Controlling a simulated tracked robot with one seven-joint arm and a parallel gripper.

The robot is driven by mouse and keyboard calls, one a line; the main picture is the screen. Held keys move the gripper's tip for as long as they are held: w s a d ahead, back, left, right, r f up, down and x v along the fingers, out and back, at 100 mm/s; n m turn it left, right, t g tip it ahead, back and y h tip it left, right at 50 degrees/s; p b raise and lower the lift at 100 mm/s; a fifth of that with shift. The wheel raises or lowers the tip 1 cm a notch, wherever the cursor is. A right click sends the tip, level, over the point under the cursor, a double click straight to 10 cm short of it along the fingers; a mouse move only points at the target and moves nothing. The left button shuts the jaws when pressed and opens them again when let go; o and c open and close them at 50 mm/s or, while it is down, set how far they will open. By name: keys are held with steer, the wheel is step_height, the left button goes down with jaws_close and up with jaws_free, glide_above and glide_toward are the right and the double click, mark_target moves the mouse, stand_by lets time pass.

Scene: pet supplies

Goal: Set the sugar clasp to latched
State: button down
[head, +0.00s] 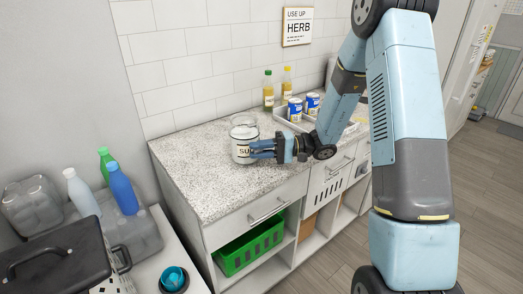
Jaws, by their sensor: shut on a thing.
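A white jar (240,154) with dark lettering that begins "SU" stands upright on the speckled countertop (190,172), with a glassy upper part. My gripper (256,150) reaches in from the right at the jar's right side. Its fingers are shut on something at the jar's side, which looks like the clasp. The fingers hide that part, so I cannot tell whether the clasp is latched or unlatched.
Two bottles (268,88) and a tray (284,113) with blue-labelled cans (295,108) stand behind, to the right. A green crate (250,246) sits on the shelf below. The counter left of the jar is clear.

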steer(key=c, duration=1)
jaws_free()
steer(key=shift+c, duration=0.2)
steer(key=d, duration=0.4)
steer(key=w+d, duration=0.1)
steer(key=d, duration=0.8)
steer(key=shift+w+d, duration=0.15)
steer(key=shift+d, duration=0.2)
